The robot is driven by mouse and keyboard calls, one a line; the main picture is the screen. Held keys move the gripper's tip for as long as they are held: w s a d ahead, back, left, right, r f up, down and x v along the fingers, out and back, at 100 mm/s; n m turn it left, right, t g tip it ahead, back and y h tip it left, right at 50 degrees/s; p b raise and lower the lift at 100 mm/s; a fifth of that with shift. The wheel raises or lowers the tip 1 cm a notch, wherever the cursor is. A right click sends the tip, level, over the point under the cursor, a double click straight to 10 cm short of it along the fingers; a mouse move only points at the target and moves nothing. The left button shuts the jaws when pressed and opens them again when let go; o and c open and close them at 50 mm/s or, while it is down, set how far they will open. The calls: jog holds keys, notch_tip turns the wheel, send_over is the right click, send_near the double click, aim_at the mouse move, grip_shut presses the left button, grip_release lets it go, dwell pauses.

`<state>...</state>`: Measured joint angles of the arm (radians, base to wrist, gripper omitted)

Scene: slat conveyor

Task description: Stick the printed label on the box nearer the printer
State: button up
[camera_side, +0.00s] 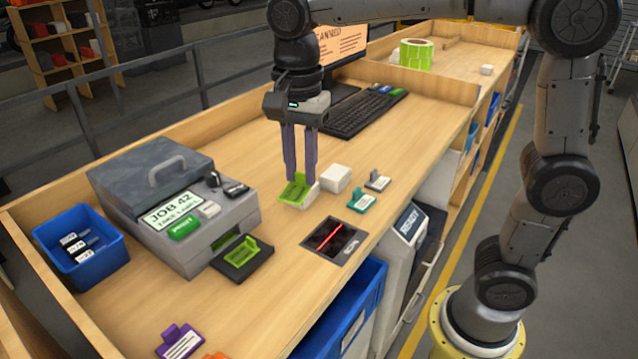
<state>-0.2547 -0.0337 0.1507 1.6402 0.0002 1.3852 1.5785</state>
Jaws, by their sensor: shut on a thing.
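The grey printer (165,205) stands at the left, with a JOB 42 sign and a green print button (184,227). A dark tray (229,268) in front of it carries a green label piece (241,249). My gripper (298,178) points down and is shut on a green label (293,192) with an upright tab. The label is at the top of the white box nearer the printer (311,195) and hides much of it; I cannot tell whether they touch. A second white box (337,177) stands just to its right, with no label visible.
A teal tag (362,203) and a grey tag (378,182) lie right of the boxes. A scanner plate (334,241) with a red line is in front. Behind are a keyboard (350,116) and monitor. A blue bin (80,250) is at left, a purple tag (180,343) at the front.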

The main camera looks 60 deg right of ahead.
jog(key=w+d+f, duration=0.1)
jog(key=w+d, duration=0.2)
jog(key=d, duration=0.1)
jog(key=w+d+f+m, duration=0.1)
jog(key=w+d+f, duration=0.1)
jog(key=d, duration=0.3)
jog(key=w+d+f+m, duration=0.1)
jog(key=w+d+f, duration=0.1)
jog(key=w+d, duration=0.2)
jog(key=shift+w+d+f, duration=0.1)
jog(key=shift+w+d, duration=0.2)
jog(key=shift+d, duration=0.45)
jog(key=shift+f, duration=2.9)
jog(key=shift+f, duration=0.55)
jog(key=o, duration=0.8)
jog(key=o, duration=0.4)
